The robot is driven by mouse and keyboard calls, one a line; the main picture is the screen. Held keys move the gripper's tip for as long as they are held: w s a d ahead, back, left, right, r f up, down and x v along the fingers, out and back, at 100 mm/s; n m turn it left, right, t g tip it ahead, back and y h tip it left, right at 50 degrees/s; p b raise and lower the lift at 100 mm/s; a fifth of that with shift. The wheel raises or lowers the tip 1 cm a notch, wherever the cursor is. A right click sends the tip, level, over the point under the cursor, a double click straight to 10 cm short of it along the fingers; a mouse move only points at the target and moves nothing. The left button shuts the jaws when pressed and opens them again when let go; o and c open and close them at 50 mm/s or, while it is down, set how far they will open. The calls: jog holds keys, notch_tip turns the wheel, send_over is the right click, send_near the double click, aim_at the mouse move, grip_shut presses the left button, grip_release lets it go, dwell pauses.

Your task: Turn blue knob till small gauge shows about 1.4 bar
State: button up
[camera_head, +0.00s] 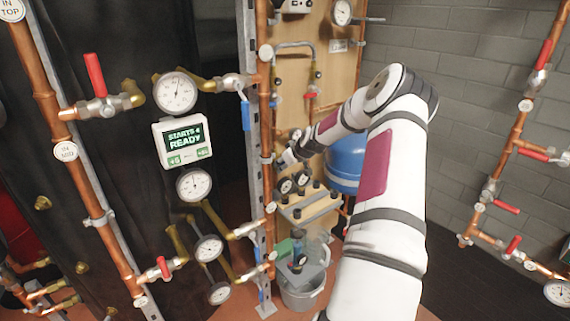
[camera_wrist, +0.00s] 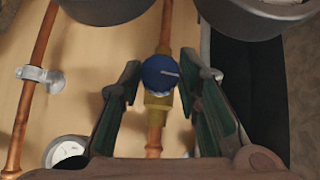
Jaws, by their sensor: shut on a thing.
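The blue knob (camera_wrist: 162,73) sits on a brass fitting in the middle of the wrist view, with a pale mark across its face. My gripper (camera_wrist: 160,95) has one finger on each side of it and is shut on it. In the head view my gripper (camera_head: 285,157) is at the wooden board, and the knob is hidden there. A small white-faced gauge (camera_wrist: 67,153) shows at the lower left of the wrist view, partly hidden; its reading is too small to tell.
A vertical copper pipe (camera_wrist: 30,85) with a clamp runs left of the knob. Large dark round shapes (camera_wrist: 245,12) fill the upper wrist view. A blue tank (camera_head: 345,165) stands right of the board. A bucket (camera_head: 302,295) stands below.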

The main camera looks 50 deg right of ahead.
jog(key=shift+s+d+f+m+t+y+b, duration=0.15)
jog(key=shift+m+t+y+b, duration=0.4)
jog(key=shift+m+y+b, duration=0.7)
jog(key=shift+w+d+f+m+t+y+b, duration=0.15)
jog(key=shift+m+t+y+b, duration=0.55)
jog(key=shift+y, duration=1)
jog(key=shift+s+d+f+m+t+y+b, duration=0.1)
jog(key=shift+d+m+t+y+b, duration=0.25)
jog(key=shift+m+y+b, duration=0.9)
jog(key=shift+a+r+n+y, duration=0.1)
jog(key=shift+n+y, duration=0.2)
jog(key=shift+y, duration=0.1)
jog(key=o, duration=1.1)
jog(key=shift+o, duration=0.2)
jog(key=v, duration=1.2)
